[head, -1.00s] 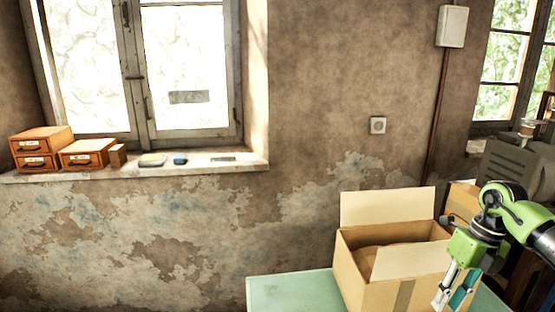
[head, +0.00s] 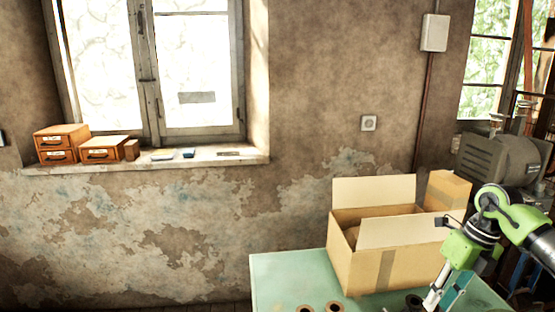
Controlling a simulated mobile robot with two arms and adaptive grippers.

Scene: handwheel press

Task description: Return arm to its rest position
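My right arm comes in from the right edge in the head view. Its green wrist leads down to my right gripper (head: 445,291), which hangs in front of the right side of an open cardboard box (head: 375,272). A pale silver finger and a teal part show side by side. The tips are small and close to the bottom edge, so I cannot tell whether the gripper is open or holds anything. My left gripper is not in view.
The box stands on a green table (head: 283,276) with its flaps up. Brown ring-shaped parts (head: 333,307) lie at the table's front. A second carton (head: 447,190) and a grey machine (head: 487,160) are behind my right arm. Orange drawers (head: 60,140) sit on the windowsill.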

